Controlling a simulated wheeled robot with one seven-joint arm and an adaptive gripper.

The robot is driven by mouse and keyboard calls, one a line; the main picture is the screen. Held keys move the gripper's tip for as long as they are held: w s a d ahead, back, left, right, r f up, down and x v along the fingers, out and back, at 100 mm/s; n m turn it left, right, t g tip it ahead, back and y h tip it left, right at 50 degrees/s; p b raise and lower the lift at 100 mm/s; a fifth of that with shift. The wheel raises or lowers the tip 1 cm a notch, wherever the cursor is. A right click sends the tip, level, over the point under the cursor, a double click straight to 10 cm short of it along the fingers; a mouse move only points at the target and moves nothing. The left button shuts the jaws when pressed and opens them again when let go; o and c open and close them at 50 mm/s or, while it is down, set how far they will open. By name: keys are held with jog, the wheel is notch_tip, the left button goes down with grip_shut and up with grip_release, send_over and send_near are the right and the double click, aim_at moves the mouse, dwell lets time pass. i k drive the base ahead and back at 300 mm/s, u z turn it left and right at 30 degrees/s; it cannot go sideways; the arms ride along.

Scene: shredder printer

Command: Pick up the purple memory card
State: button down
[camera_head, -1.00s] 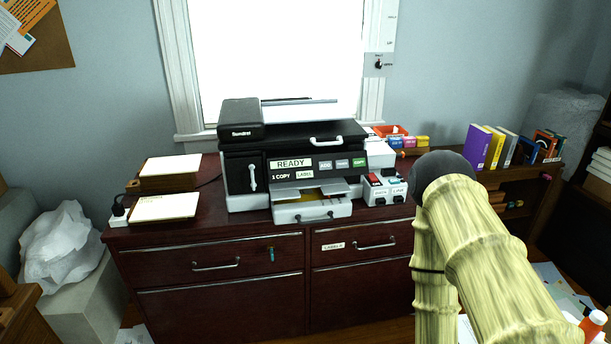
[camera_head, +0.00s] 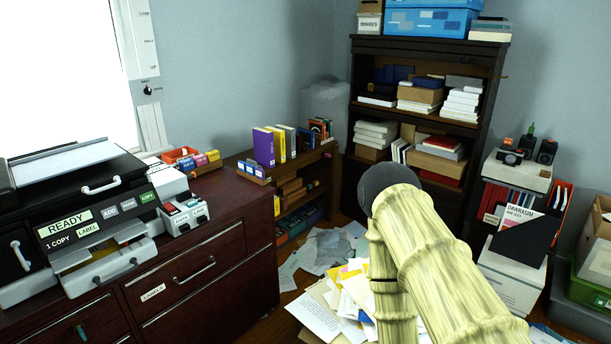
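I cannot make out for sure a purple memory card. A tall purple book-like item (camera_head: 263,147) stands at the left end of a row on the low shelf, right of the dark red cabinet (camera_head: 215,232). A small purple-pink block (camera_head: 200,160) sits between a blue block (camera_head: 187,165) and a yellow block (camera_head: 213,155) behind the printer's right side; their labels are too small to read. My arm, with pale bamboo-like links, rises from the lower right to a dark round joint. My gripper is not in view.
The printer (camera_head: 85,205) with a READY panel stands on the cabinet at left, with a small switch box (camera_head: 185,215) beside it. Loose papers (camera_head: 335,245) cover the floor between cabinet and bookcase (camera_head: 425,45). A desk-side stand (camera_head: 515,190) holds small devices at right.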

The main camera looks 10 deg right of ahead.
aim_at(260, 173)
jog(key=u, duration=0.6)
jog(key=i, duration=1.65)
jog(key=z, duration=0.25)
